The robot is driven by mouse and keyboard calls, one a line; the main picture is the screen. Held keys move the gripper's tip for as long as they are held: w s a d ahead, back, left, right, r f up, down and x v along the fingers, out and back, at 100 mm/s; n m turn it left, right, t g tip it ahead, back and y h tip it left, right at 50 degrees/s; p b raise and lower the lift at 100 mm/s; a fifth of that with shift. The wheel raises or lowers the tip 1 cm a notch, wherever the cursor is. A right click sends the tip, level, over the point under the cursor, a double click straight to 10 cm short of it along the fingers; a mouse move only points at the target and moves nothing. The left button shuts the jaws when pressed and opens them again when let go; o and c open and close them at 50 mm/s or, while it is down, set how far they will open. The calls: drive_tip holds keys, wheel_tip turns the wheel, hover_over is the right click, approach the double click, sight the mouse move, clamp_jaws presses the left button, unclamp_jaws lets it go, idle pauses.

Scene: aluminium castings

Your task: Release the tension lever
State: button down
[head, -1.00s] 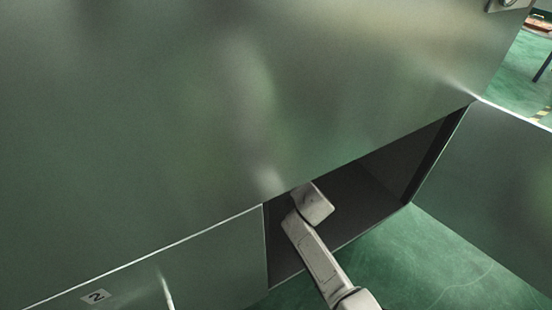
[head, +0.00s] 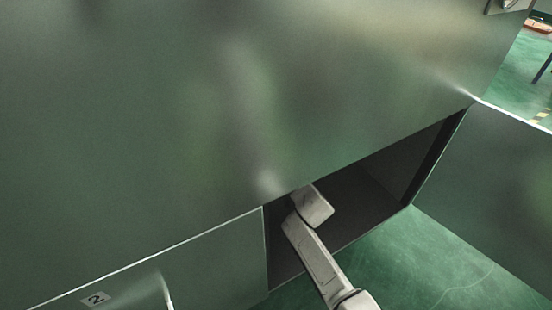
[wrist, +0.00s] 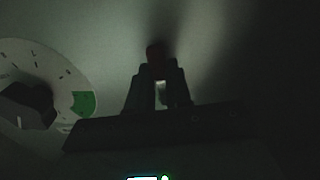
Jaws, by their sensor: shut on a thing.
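In the wrist view my gripper (wrist: 157,78) reaches forward in a dark space, its two fingers close together. It is shut on a small part with a dark red end (wrist: 156,56), which I take to be the tension lever. The red end shows just beyond the fingertips. The rest of the lever is hidden by the fingers and the dark, so I cannot tell its angle. In the head view my arm goes into a dark opening (head: 365,205) low in a metal cabinet, and the gripper and lever are hidden inside.
A pale round dial (wrist: 50,62) with a green sector (wrist: 84,104) and a dark knob stands left of my gripper. The big metal panel (head: 150,120) hangs over the opening. A lower panel bears a label "2" (head: 96,298). Green floor (head: 440,265) is clear in front.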

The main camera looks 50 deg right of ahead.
drive_tip(key=shift+a+r+m+p, duration=0.1)
drive_tip(key=shift+m+p, duration=0.2)
drive_tip(key=shift+p, duration=0.1)
drive_tip(key=shift+w+a+r+m+p, duration=0.2)
drive_tip(key=shift+a+r+m+p, duration=0.65)
drive_tip(key=shift+m, duration=1.7)
drive_tip(key=shift+w+a+r+m+p, duration=0.2)
drive_tip(key=shift+a+m+p, duration=0.2)
drive_tip(key=shift+m+p, duration=1.5)
drive_tip(key=shift+w+a+r+m+p, duration=0.15)
drive_tip(key=shift+a+r+m+p, duration=0.4)
drive_tip(key=shift+m, duration=2.6)
drive_tip(key=c, duration=1)
unclamp_jaws()
drive_tip(key=shift+c, duration=0.2)
drive_tip(key=shift+a, duration=0.1)
